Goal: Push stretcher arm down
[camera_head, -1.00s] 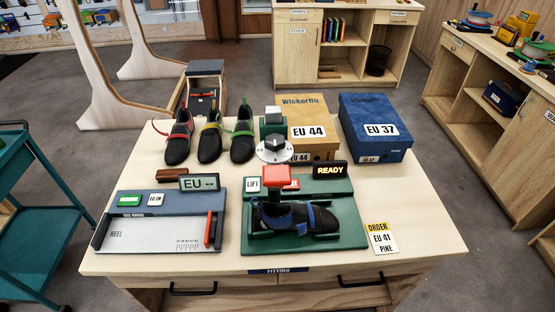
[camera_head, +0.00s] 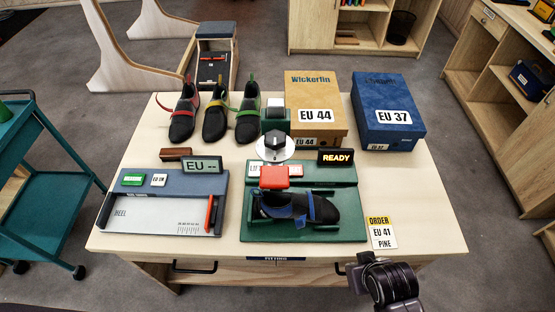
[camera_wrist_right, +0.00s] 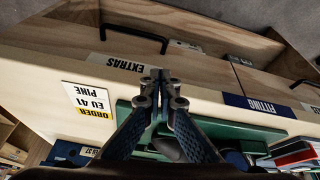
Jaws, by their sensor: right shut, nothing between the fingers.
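The shoe stretcher is a green base (camera_head: 345,232) on the table's front middle. A dark shoe with blue straps (camera_head: 322,209) sits on it, toe to the right. The stretcher arm's red block (camera_head: 274,176) stands above the shoe's left end; whatever holds it up is mostly hidden. My right gripper (camera_wrist_right: 160,75) is shut and empty in the right wrist view, over the table's front edge, with part of the green base (camera_wrist_right: 240,131) below its fingers. In the head view my right arm's end shows at the bottom right, in front of the table. My left gripper is out of view.
The order card (camera_head: 381,232) lies right of the stretcher. The sizing device (camera_head: 160,213) lies left. Behind stand a dial unit (camera_head: 275,146), several shoes (camera_head: 215,112), a tan box (camera_head: 317,105) and a blue box (camera_head: 390,108). The table's right side is clear.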

